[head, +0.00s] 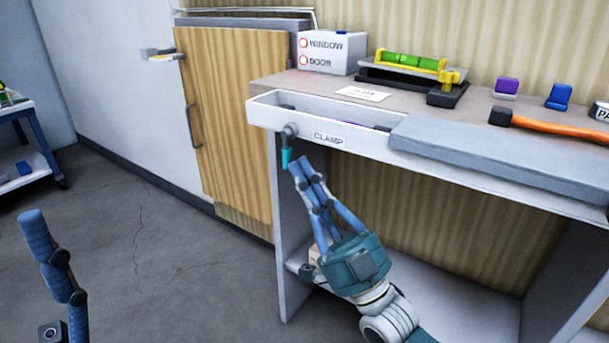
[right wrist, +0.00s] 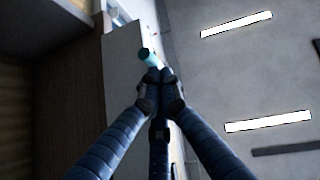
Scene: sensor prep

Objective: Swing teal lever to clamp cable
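The teal lever (head: 286,158) hangs down from a grey pivot (head: 290,131) at the left end of the white trough's front, beside the CLAMP label (head: 328,138). My right gripper (head: 301,166) is just right of the lever, its fingertips close together. In the right wrist view, the fingertips (right wrist: 160,76) meet just short of the lever's teal end (right wrist: 147,55); nothing shows between them, and I cannot tell whether they touch it. My left gripper (head: 50,250) is partly in view at lower left, away from the bench. No cable is clearly seen in the clamp.
A grey cover (head: 490,155) lies over the trough's right part. An orange rod-like thing (head: 560,125) with a black end lies on the bench top (head: 300,84). A yellow-green level device (head: 410,62) stands behind. Open floor (head: 170,240) lies left of the bench.

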